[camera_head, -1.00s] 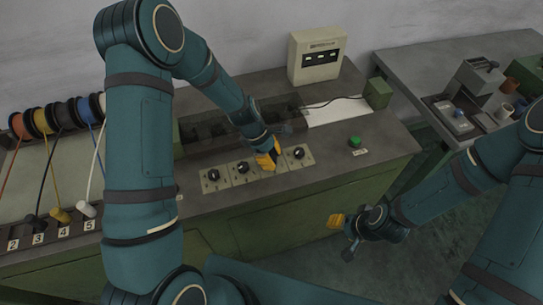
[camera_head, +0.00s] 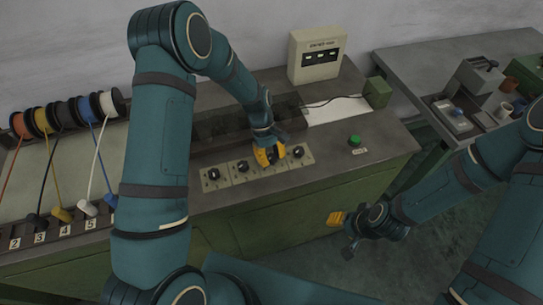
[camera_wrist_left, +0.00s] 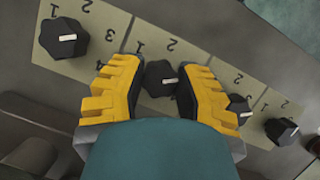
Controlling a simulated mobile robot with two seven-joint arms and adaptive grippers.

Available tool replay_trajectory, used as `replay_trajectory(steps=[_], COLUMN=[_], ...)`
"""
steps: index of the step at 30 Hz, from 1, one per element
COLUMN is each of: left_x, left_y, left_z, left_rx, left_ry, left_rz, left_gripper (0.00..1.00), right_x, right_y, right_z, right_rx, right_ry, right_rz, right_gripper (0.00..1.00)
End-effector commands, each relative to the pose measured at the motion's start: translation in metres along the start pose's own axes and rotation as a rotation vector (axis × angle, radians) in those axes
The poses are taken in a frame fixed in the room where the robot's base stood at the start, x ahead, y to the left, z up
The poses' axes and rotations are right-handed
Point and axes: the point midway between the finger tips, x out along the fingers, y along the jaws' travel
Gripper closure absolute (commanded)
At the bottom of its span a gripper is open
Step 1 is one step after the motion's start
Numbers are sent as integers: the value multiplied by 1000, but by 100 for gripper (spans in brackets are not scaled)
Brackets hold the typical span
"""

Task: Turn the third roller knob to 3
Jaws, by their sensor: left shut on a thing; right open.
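The third roller knob (camera_wrist_left: 160,78) is black with a white pointer line. In the left wrist view it sits between the yellow fingers of my left gripper (camera_wrist_left: 160,88), which is shut on it. In the head view my left gripper (camera_head: 268,156) covers this knob, third from the left in the row. The other knobs, such as the leftmost (camera_head: 213,174), the second (camera_head: 242,166) and the rightmost (camera_head: 298,152), are uncovered. My right gripper (camera_head: 345,232) is open and empty, before the cabinet front.
A green button (camera_head: 354,140) is right of the knobs. A white box with a dark display (camera_head: 317,55) stands at the back. Coloured wire spools (camera_head: 65,113) are at the left. A side bench (camera_head: 420,62) with equipment is at the right.

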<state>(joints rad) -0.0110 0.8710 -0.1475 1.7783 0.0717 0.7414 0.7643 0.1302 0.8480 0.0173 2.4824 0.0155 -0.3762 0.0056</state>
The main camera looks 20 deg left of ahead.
Motion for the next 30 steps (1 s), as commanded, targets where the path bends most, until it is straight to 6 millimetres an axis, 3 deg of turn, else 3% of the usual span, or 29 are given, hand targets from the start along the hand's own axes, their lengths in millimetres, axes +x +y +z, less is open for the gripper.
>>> replay_trajectory(steps=[16, 17, 18, 19, 30], left_x=[2, 2, 2, 2, -3], left_y=[-1, -1, -1, -1, 0], left_z=[1, 1, 1, 1, 0], left_rx=[20, 20, 20, 20, 20], left_ry=[-4, -4, -4, -3, 0], left_rz=[-13, -13, -13, -12, -8], left_gripper=[100, 54, 40, 35, 35], right_x=[0, 0, 0, 0, 0], right_y=[0, 0, 0, 0, 0], right_z=[0, 0, 0, 0, 0], right_rx=[0, 0, 0, 0, 0], right_ry=[0, 0, 0, 0, 0], right_rz=[0, 0, 0, 0, 0], right_gripper=[53, 53, 53, 53, 53])
